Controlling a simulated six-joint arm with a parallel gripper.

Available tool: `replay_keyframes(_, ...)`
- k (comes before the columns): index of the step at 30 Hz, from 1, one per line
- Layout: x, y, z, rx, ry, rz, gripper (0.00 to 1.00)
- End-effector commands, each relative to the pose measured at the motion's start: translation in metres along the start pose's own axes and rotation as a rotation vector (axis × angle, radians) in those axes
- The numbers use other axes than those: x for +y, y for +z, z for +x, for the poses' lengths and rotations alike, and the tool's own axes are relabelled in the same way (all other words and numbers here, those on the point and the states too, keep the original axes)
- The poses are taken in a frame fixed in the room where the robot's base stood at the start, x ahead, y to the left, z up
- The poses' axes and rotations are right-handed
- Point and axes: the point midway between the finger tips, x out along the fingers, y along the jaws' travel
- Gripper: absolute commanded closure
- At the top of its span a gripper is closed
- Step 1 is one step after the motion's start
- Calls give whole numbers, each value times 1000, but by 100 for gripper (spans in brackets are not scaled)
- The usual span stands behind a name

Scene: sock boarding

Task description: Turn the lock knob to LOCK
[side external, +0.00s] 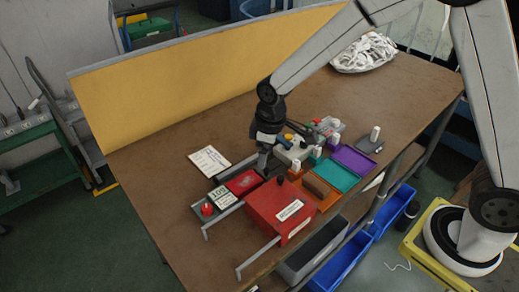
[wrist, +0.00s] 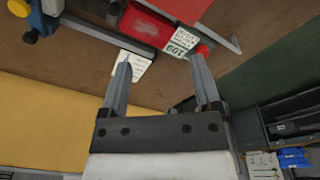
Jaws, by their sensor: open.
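My gripper (side external: 264,166) hangs over the bench, just behind the red box (side external: 283,214) and beside the low red part (side external: 242,183). In the wrist view my gripper (wrist: 161,62) is open, with two grey fingers apart and nothing between them. A small black knob (side external: 280,180) stands at the back corner of the red box. A red round knob (side external: 207,208) sits at the front left next to a printed sign (side external: 222,197). A yellow knob (wrist: 20,8) shows at the wrist view's upper left. I cannot tell which is the lock knob; no LOCK marking is readable.
A white card (side external: 209,161) lies left of my gripper. Grey rails (side external: 224,220) stand at the front left. Teal (side external: 335,174) and purple (side external: 353,160) trays are to the right. A yellow panel (side external: 180,85) closes the back. The bench's left part is clear.

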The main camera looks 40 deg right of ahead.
Motion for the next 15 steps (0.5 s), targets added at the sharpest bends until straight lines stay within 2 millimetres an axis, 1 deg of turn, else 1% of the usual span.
replay_keyframes(1, 2, 7, -3, 3, 3, 24, 19)
replay_keyframes(15, 8, 63, -24, 37, 26, 218, 19)
